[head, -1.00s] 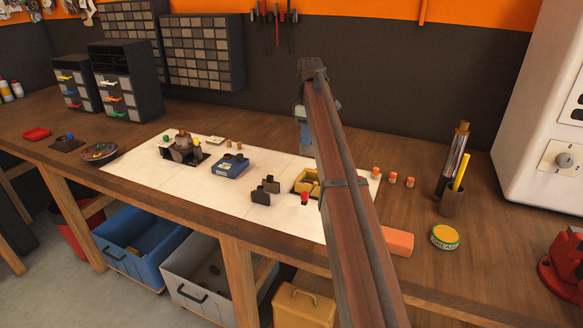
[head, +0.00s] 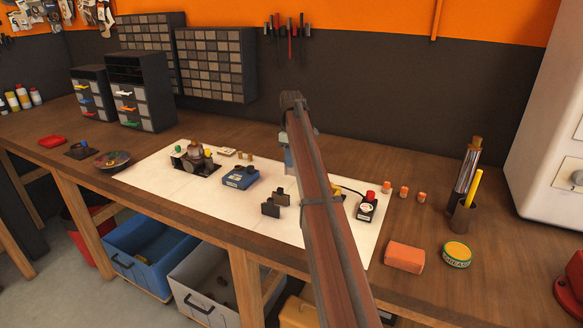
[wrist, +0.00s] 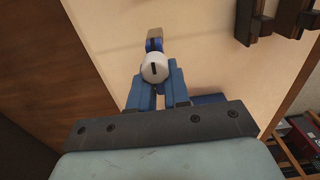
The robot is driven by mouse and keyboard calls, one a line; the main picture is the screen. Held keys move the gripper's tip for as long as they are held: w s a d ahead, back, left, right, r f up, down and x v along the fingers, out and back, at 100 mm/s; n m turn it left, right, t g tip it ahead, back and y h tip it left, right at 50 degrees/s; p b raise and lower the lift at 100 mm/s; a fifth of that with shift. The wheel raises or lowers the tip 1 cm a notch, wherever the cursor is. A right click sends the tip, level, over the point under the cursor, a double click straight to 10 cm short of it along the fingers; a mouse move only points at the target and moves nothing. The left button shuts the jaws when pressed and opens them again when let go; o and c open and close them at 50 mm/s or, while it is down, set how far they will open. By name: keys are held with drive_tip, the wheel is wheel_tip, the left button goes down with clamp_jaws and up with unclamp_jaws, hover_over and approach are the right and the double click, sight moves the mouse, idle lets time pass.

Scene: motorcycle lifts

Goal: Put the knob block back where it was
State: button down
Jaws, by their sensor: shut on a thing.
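In the wrist view my gripper (wrist: 160,88) is shut on the knob block (wrist: 155,68). Its round white knob has a black line, and faces the camera between the blue fingers. A blue and tan part shows beyond it; the rest of the held thing is hidden by the fingers. Below it lies the pale mat (wrist: 110,40). In the head view my arm hides the fingertips and the held block.
A dark box with a red button (head: 367,208) stands right of my arm, near small orange-topped items (head: 404,192). An orange block (head: 404,257), a grease tin (head: 457,254) and a cup (head: 462,217) stand farther right. A black fixture (head: 196,160) stands at the mat's left.

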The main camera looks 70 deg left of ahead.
drive_tip(key=shift+f, duration=1.6)
drive_tip(key=shift+f, duration=0.15)
drive_tip(key=c, duration=1.1)
unclamp_jaws()
wheel_tip(320, 180, up, 12)
drive_tip(key=shift+r, duration=0.15)
